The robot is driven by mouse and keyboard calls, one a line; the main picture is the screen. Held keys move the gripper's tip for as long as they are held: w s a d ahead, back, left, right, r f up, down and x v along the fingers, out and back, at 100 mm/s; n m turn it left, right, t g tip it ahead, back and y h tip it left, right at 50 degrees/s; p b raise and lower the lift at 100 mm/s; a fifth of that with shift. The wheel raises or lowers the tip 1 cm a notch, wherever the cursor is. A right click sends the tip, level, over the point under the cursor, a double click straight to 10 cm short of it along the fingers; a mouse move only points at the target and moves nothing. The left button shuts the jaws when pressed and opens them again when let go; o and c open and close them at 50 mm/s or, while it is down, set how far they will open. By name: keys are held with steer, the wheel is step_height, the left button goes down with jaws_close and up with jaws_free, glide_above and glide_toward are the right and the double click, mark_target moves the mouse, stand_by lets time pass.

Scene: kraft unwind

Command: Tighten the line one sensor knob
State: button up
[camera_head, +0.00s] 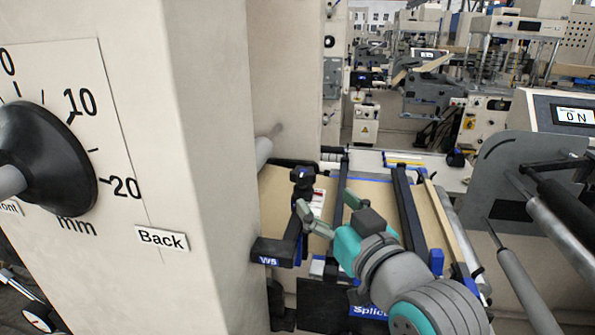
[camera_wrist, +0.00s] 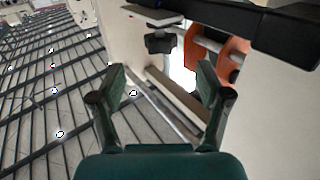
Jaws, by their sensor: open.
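A small black knob (camera_head: 302,175) stands on a dark post above the web in the head view, just beyond my gripper. A black lobed knob (camera_wrist: 160,41) shows in the wrist view, ahead of the fingertips and apart from them; it may be the same one. No label marks either as the line one sensor knob. My gripper (camera_head: 328,207) is open and empty, with teal-green fingers spread. In the wrist view, my gripper (camera_wrist: 162,85) has nothing between its fingers. My wrist hides part of the machine.
A pale column with a large black dial (camera_head: 48,160) fills the left. A dark block marked W5 (camera_head: 272,252) sits left of my gripper. Brown web (camera_head: 425,210) and dark bars lie behind it. An orange part (camera_wrist: 232,58) stands near the right finger.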

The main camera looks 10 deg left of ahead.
mark_target(308, 183)
steer(key=x, duration=1)
steer(key=shift+w+a, duration=0.2)
steer(key=shift+w, duration=0.05)
steer(key=c, duration=1.2)
